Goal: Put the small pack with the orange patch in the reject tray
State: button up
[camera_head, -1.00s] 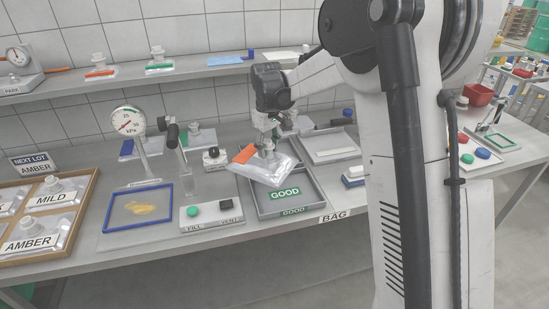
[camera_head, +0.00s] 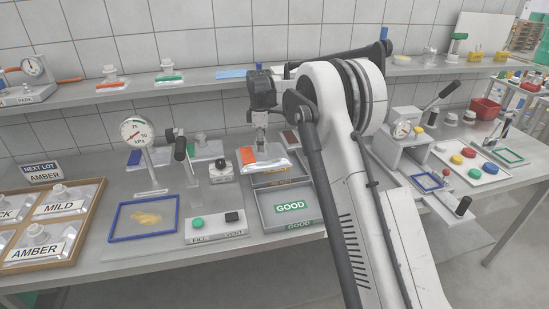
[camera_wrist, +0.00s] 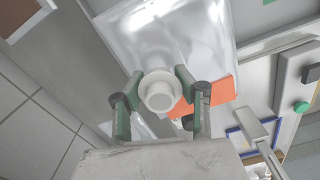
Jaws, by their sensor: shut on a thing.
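The small silver pack (camera_head: 265,163) with the orange patch (camera_head: 247,155) hangs from my gripper (camera_head: 262,138), above the back part of the grey trays. In the wrist view, the green fingers of my gripper (camera_wrist: 160,92) are shut on the white spout (camera_wrist: 159,95) of the pack (camera_wrist: 185,35). The orange patch (camera_wrist: 210,95) shows beside the right finger. A grey tray with a green GOOD label (camera_head: 291,222) lies in front of the pack. Another grey tray (camera_head: 285,183) lies behind it, partly under the pack; I can read no label on it, so I cannot tell which is the reject tray.
A fill and vent button box (camera_head: 216,232) stands left of the GOOD tray, with a blue frame (camera_head: 145,218) further left. A gauge stand (camera_head: 140,142) and a black-knobbed device (camera_head: 221,172) are near the pack. A shelf (camera_head: 200,75) runs behind. My arm hides the area to the right.

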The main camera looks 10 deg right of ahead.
aim_at(274, 145)
jog(key=d+f, duration=0.1)
jog(key=w+d+f, duration=0.1)
jog(key=d, duration=0.1)
jog(key=w+d+f, duration=0.1)
jog(key=d, duration=0.1)
jog(key=shift+w+d+f, duration=0.15)
jog(key=shift+f, duration=0.1)
jog(key=shift+f+p, duration=0.4)
jog(key=shift+f, duration=1.65)
jog(key=shift+f, duration=0.15)
jog(key=o, duration=1.2)
